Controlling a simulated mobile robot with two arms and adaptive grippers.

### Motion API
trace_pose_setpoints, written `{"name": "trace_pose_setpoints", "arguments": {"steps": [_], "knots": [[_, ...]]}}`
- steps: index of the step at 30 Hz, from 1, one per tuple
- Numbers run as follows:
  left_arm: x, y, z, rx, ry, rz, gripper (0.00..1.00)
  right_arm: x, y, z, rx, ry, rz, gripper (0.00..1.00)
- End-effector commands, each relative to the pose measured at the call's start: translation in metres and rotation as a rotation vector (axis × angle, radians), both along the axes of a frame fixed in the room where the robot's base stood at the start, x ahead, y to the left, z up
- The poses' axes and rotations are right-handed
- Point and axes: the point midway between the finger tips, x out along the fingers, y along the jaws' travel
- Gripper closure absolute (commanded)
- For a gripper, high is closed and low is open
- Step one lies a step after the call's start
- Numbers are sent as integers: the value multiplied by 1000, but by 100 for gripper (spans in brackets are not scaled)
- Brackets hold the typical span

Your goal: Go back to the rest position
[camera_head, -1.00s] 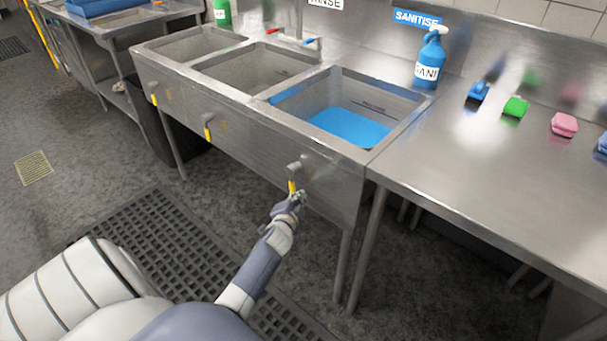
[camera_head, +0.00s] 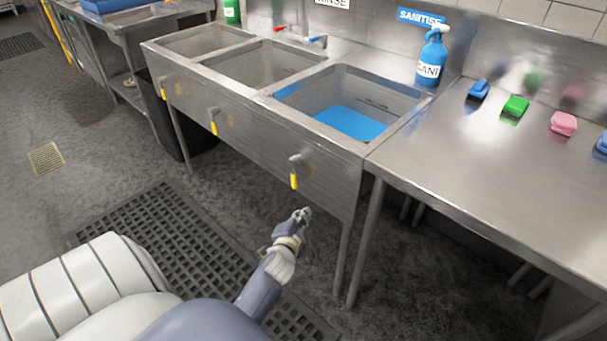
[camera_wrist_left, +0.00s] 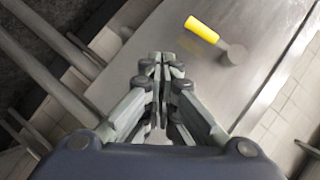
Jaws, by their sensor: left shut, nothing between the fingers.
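My left gripper (camera_head: 303,217) is shut and empty. It is low in front of the sink unit, a little below and apart from the yellow-handled lever (camera_head: 294,179) under the right-hand basin. The left wrist view shows the shut fingers (camera_wrist_left: 160,60) in the middle and the yellow handle (camera_wrist_left: 201,29) beyond them, up and to the right, with a gap between. My right gripper is out of view.
The steel sink unit (camera_head: 262,125) has three basins; the right one holds blue liquid (camera_head: 350,122). A steel table (camera_head: 480,165) with coloured brushes adjoins it on the right. Table legs (camera_head: 367,240) stand close to my left gripper. A black floor mat (camera_head: 160,225) lies below.

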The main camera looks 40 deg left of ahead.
Motion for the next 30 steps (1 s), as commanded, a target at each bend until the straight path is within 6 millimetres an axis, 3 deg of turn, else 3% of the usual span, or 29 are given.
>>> {"name": "trace_pose_setpoints", "arguments": {"steps": [6, 24, 28, 30], "knots": [[-14, -8, 1, 1, 0, 1, 100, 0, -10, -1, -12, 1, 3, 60], [-15, -9, 0, -1, 2, 0, 100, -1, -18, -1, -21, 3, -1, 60], [-19, -21, -25, -47, 36, -12, 100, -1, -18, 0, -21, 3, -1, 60], [-27, -35, -55, -106, 80, -24, 100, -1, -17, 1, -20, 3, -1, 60]]}}
